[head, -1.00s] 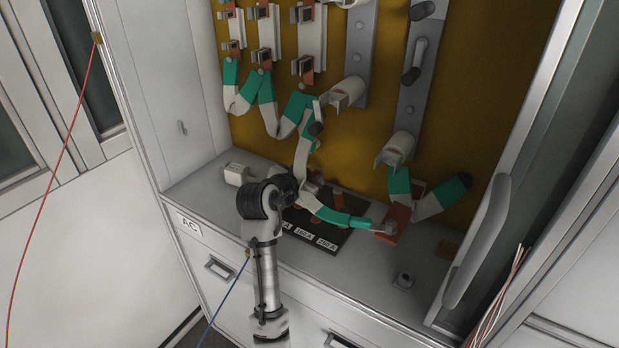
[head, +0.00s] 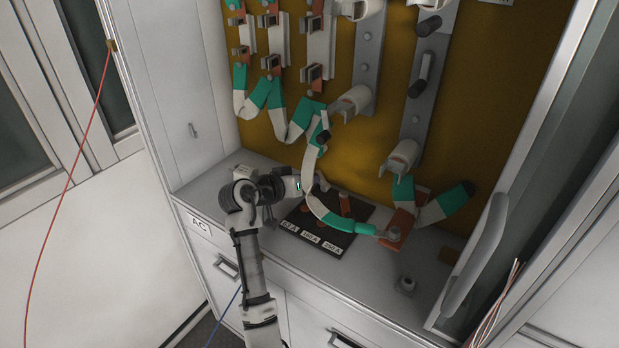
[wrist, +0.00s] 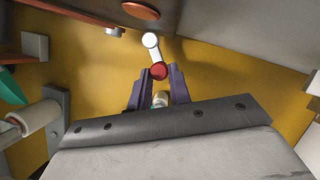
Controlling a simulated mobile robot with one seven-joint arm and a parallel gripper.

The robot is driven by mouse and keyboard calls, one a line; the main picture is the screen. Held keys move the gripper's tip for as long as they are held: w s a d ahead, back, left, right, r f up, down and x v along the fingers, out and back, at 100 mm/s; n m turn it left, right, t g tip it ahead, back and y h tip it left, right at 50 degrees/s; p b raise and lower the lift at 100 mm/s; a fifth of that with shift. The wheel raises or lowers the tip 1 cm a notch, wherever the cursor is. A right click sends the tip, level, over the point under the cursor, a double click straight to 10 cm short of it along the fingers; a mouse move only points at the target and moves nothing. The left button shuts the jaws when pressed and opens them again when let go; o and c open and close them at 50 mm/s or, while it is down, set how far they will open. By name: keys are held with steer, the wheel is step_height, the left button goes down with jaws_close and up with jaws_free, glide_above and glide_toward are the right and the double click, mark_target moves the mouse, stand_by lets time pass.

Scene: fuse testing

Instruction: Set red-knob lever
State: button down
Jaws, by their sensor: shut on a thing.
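The red knob (wrist: 158,71) of the lever is between the two dark purple fingers of my gripper (wrist: 159,76) in the wrist view. A white rounded lever part (wrist: 150,40) extends from it toward the top of the picture. The fingers are shut on the knob end. A pale cylinder (wrist: 160,100) shows nearer the camera between the fingers. In the head view, my gripper (head: 294,187) is low over the counter at the left side of the black board. The red knob cannot be made out there.
The black board (head: 327,240) with ampere labels and copper pieces lies on the counter (head: 365,272). Green-and-white busbars (head: 340,221) curve close to my gripper. A small round fitting (head: 405,285) sits front right. The cabinet's right door (head: 490,235) stands open.

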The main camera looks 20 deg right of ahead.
steer(key=shift+w+a+f+n+h, duration=0.2)
steer(key=shift+w+n+h, duration=0.1)
steer(key=shift+n, duration=0.2)
stand_by(0.3)
steer(key=c, duration=1.3)
jaws_free()
steer(key=shift+s+a, duration=0.1)
steer(key=b+v, duration=0.3)
steer(key=v, duration=1)
steer(key=shift+a+r+b, duration=0.2)
steer(key=shift+a+b, duration=0.15)
